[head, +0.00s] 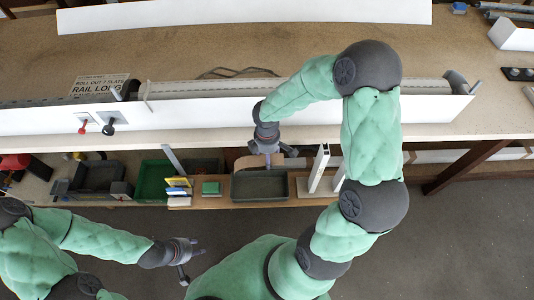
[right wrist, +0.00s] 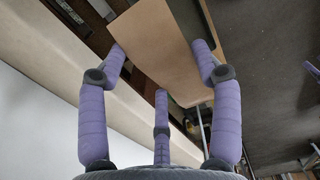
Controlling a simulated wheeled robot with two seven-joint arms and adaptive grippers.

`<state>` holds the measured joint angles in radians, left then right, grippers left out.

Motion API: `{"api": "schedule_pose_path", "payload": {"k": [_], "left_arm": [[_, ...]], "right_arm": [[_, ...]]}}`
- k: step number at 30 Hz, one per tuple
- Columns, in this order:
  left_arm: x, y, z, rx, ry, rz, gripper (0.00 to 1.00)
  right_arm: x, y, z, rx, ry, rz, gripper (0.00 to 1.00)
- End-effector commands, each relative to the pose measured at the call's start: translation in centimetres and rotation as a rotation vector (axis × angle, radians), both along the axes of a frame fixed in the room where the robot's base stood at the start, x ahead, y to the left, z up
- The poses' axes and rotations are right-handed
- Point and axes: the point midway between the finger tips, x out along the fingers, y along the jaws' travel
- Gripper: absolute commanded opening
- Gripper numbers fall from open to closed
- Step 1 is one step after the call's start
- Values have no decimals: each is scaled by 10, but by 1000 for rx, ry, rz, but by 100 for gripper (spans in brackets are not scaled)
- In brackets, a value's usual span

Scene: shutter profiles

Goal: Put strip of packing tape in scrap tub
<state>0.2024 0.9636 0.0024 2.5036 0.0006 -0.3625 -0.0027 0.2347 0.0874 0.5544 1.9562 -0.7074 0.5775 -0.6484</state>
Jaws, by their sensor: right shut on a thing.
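A tan, flat piece that looks like the strip of packing tape (right wrist: 158,38) is between the fingers of my right gripper (right wrist: 160,62); its far end runs out of the wrist view. In the head view the tan strip (head: 244,162) shows beside my right gripper (head: 272,153), which is shut on it below the bench's front edge. A dark grey-green open tub (head: 260,196), probably the scrap tub, stands on the lower shelf just below them. I see no label on it. My left gripper (head: 192,258) is open and empty at the lower left, over the floor.
A long white profile (head: 200,115) lies along the bench front, with red and black knobs at left. A green bin (head: 152,180), coloured blocks (head: 178,188) and a green block (head: 211,188) are left of the tub. White upright profiles (head: 319,168) stand close on its right.

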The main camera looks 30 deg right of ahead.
Motion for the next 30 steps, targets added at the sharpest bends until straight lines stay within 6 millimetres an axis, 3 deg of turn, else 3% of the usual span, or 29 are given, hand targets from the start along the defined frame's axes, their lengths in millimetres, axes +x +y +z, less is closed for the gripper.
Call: {"api": "schedule_pose_path", "payload": {"k": [30], "left_arm": [[0,0,-77,0,0,0,40]], "right_arm": [[0,0,-90,0,0,-2,52]]}}
